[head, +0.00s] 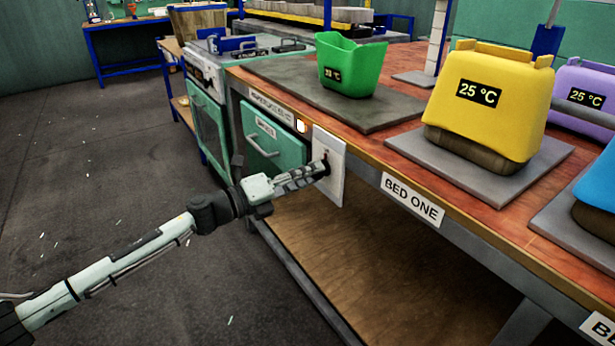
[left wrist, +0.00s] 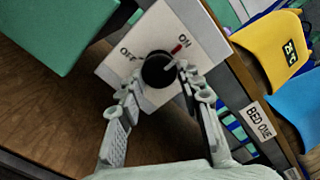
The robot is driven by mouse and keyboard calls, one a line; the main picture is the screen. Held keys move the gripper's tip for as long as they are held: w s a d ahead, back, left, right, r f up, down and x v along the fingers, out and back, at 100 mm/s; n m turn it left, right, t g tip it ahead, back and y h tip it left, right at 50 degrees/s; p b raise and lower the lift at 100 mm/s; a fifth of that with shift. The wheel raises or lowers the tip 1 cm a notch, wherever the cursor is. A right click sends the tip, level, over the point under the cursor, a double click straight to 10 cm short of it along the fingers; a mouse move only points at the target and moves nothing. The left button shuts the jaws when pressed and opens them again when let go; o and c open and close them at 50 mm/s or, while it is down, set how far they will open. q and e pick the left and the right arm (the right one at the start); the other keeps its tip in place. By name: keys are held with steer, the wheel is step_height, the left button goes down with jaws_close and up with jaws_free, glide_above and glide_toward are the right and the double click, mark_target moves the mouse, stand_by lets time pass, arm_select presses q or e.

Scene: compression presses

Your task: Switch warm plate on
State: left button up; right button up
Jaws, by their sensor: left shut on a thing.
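A white switch panel (head: 336,192) is on the bench front, with a black round knob (head: 326,166) on it. In the left wrist view the panel (left wrist: 206,42) bears the words ON and OFF, and the knob (left wrist: 155,70) sits between them. A red mark shows beside the knob near ON; I cannot tell whether it belongs to the knob. My left gripper (head: 322,169) is shut on the knob, its fingers (left wrist: 158,84) on either side. A grey slab (head: 405,145) lies on the bench above, under a yellow block reading 25 °C (head: 488,100). My right gripper is not in view.
A green bin (head: 350,65) stands on a dark slab left of the yellow block. A purple block (head: 585,95) and a blue block (head: 600,180) stand at right. A green drawer (head: 270,140) is left of the panel. The BED ONE label (head: 412,200) is right. The floor at left is clear.

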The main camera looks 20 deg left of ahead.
arm_select(q)
steer(key=o, duration=1.1)
steer(key=shift+s, duration=0.1)
steer(key=v, duration=1.1)
steer(key=shift+s+a, duration=0.3)
